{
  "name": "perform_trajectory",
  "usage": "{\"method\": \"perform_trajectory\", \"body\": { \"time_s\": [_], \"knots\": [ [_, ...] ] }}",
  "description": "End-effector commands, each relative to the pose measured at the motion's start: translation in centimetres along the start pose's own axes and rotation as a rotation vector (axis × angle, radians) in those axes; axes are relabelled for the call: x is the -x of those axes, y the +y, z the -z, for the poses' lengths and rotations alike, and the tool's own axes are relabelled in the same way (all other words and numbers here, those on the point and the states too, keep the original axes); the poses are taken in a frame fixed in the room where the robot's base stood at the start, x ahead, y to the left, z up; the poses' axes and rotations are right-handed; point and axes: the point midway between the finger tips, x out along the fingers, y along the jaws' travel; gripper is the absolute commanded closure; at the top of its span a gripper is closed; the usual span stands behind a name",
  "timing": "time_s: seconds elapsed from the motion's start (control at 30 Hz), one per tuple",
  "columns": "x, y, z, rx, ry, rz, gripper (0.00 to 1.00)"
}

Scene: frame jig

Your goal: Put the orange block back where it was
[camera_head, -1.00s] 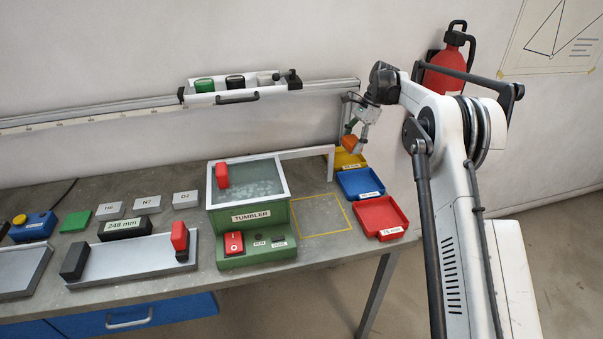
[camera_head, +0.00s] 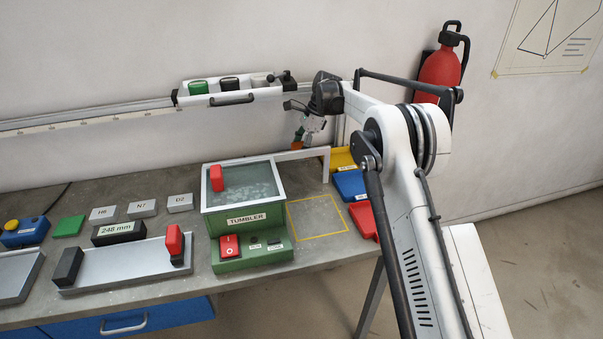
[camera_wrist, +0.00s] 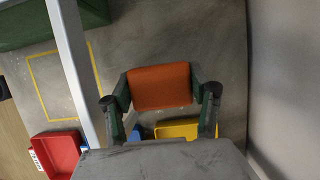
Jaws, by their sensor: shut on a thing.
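The orange block (camera_wrist: 160,87) is held between the two fingers of my gripper (camera_wrist: 160,92), as the wrist view shows. In the head view the block (camera_head: 297,144) is a small orange patch at the tip of my gripper (camera_head: 300,138), in the air near the back of the bench, behind the tumbler and left of the yellow tray. Its underside is hidden in both views. A yellow taped outline (camera_head: 318,216) on the bench right of the tumbler is empty.
The green tumbler (camera_head: 248,219) has a red part on its rim. Yellow (camera_head: 342,158), blue (camera_head: 349,184) and red (camera_head: 362,220) trays stand to the right. A white frame bar (camera_head: 300,154) runs behind the tumbler. A caddy (camera_head: 221,99) hangs on the wall rail.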

Motion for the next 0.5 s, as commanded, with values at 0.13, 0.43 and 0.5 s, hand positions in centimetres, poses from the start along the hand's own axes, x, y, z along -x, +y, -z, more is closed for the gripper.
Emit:
{"method": "perform_trajectory", "body": {
  "time_s": [0.13, 0.43, 0.5],
  "knots": [
    [-1.7, 0.0, 0.5, 0.002, 0.0, -0.001, 0.79],
    [-4.7, 0.0, 1.8, 0.002, 0.0, -0.001, 0.79],
    [-5.5, 0.0, 2.1, 0.002, 0.0, -0.001, 0.79]
  ]
}}
